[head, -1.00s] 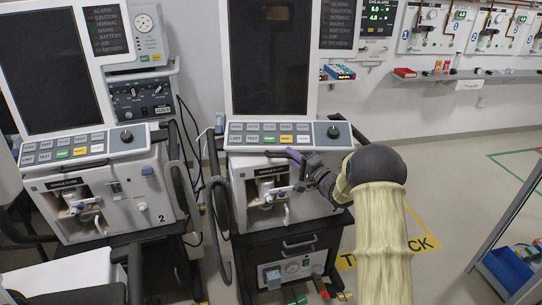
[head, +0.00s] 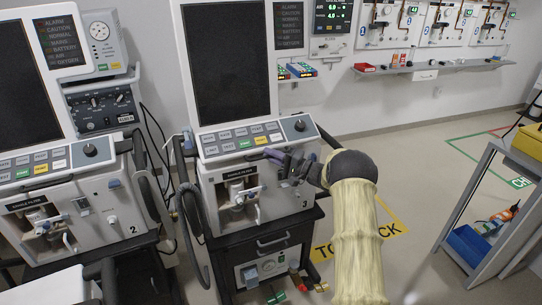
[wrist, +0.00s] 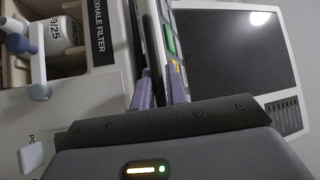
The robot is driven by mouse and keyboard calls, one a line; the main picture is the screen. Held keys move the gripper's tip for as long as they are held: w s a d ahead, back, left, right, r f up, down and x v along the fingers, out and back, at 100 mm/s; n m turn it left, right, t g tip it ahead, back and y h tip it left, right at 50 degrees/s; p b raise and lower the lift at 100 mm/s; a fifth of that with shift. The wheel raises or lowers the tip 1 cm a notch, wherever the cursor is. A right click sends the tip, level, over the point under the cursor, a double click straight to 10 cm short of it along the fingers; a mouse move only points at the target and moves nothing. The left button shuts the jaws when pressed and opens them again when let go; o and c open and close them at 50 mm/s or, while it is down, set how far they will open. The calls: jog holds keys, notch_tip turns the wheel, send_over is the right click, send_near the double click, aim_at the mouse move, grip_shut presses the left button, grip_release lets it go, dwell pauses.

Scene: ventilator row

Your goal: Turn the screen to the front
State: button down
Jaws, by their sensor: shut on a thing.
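The screen (head: 226,62) is a dark display in a white frame on top of ventilator 3 (head: 278,198). A panel of keys with a black knob (head: 255,138) runs along its lower edge. In the head view it faces toward me, slightly angled. My gripper (head: 272,155) is at the lower edge of this key panel. The screen (wrist: 230,50) also shows there, seen obliquely.
Ventilator 2 (head: 95,208) stands close on the left, its own screen (head: 22,85) beside mine. A black hose (head: 190,225) hangs between them. A grey cart (head: 478,210) with a blue bin stands at the right. The floor between the cart and ventilator 3 is clear.

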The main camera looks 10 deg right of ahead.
jog(key=shift+d+f, duration=0.2)
jog(key=shift+f, duration=0.15)
jog(key=c, duration=1.5)
grip_release()
jog(key=shift+w+a, duration=0.1)
jog(key=shift+c, duration=0.2)
jog(key=shift+o, duration=0.2)
jog(key=shift+w, duration=0.1)
jog(key=shift+s+d+r, duration=0.15)
jog(key=shift+s+d, duration=0.05)
jog(key=shift+a, duration=0.2)
jog(key=b+v, duration=0.1)
jog(key=v, duration=1.6)
jog(key=shift+s+d, duration=0.25)
jog(key=shift+d, duration=0.1)
jog(key=shift+r, duration=0.1)
